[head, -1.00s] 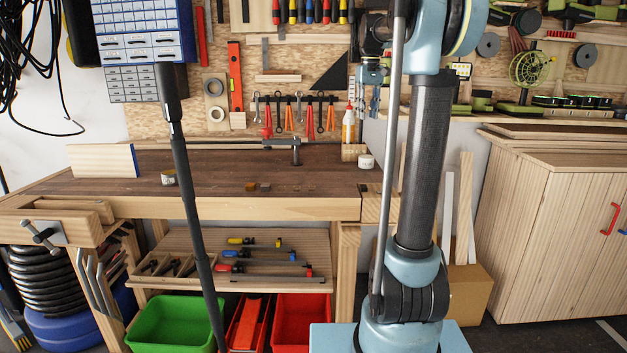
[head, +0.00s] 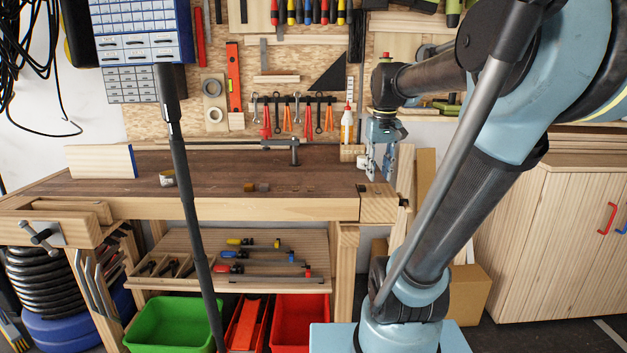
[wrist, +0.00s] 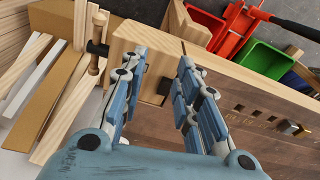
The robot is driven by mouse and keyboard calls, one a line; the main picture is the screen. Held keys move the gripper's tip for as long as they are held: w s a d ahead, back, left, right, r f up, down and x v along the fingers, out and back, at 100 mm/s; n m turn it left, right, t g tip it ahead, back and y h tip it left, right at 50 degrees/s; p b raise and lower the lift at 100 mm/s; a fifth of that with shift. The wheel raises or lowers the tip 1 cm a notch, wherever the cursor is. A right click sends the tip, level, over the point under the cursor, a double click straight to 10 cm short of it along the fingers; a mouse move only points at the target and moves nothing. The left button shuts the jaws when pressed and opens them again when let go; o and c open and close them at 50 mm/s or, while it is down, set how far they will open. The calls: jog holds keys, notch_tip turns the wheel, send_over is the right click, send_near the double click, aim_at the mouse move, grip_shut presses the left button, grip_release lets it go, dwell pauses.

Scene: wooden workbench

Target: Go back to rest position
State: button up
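My gripper (head: 379,176) hangs fingers-down by the right end of the wooden workbench (head: 245,208). In the wrist view my gripper (wrist: 160,62) has its two blue fingers apart with nothing held between them. The bench's pale wooden end block (wrist: 137,38) shows beyond the fingertips, and the brown bench top (wrist: 250,130) lies to the right. I cannot tell the exact height of the fingertips above the bench.
A glue bottle (head: 347,127) stands in a wooden holder close left of my gripper. A wooden cabinet (head: 545,235) is at right.

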jog(key=s+f+m+t, duration=0.1)
jog(key=s+f, duration=1.4)
jog(key=f, duration=0.4)
jog(key=shift+s+f, duration=0.35)
